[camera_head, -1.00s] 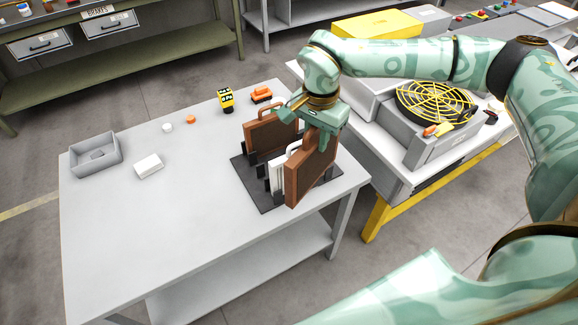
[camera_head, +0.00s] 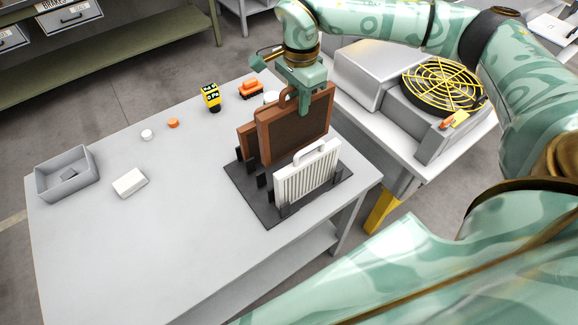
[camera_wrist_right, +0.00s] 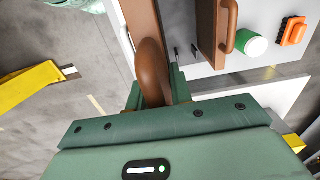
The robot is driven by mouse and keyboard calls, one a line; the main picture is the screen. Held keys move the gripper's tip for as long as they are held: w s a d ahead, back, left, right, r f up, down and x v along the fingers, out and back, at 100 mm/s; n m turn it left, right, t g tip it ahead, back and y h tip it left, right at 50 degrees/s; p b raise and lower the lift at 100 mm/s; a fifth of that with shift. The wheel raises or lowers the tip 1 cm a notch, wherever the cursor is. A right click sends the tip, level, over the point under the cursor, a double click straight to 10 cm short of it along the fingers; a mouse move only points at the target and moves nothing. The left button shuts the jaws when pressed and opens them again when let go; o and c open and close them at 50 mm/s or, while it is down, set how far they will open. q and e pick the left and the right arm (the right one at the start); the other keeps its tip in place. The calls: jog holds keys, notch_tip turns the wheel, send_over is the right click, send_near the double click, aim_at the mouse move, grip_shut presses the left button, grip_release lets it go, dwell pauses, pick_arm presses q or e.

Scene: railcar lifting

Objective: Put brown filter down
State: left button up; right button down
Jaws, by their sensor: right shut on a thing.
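My right gripper (camera_head: 304,99) is shut on the handle of a brown filter (camera_head: 292,132), which hangs upright over the black rack (camera_head: 270,212). The wrist view shows the brown handle (camera_wrist_right: 151,72) between the fingers. The white filter (camera_head: 308,178) stands in the rack in front of the held one and hides part of its lower edge; I cannot tell whether that edge touches the rack. A second brown filter (camera_head: 247,144) stands behind the held one, mostly hidden; its handle (camera_wrist_right: 228,28) shows in the wrist view. My left gripper is not in view.
A yellow-black device (camera_head: 211,97), an orange part (camera_head: 250,88) and small caps stand at the table's back. A grey tray (camera_head: 67,178) and a white block (camera_head: 130,182) are on the left. A fan unit (camera_head: 440,88) stands right. The table's front left is clear.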

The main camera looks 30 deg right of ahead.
jog(key=b, duration=0.3)
send_over(296, 142)
jog(key=w+d, duration=0.1)
jog(key=w, duration=0.1)
notch_tip(296, 142, down, 5)
jog(key=shift+d+f, duration=0.1)
notch_tip(296, 142, down, 6)
jog(key=shift+r, duration=0.25)
jog(key=shift+f+b, duration=0.5)
jog(key=shift+f, duration=1.55)
jog(key=shift+f, duration=0.1)
jog(key=c, duration=1.3)
grip_release()
jog(key=shift+o, duration=0.2)
notch_tip(296, 142, up, 12)
jog(key=shift+r+p, duration=0.15)
jog(key=shift+p, duration=0.8)
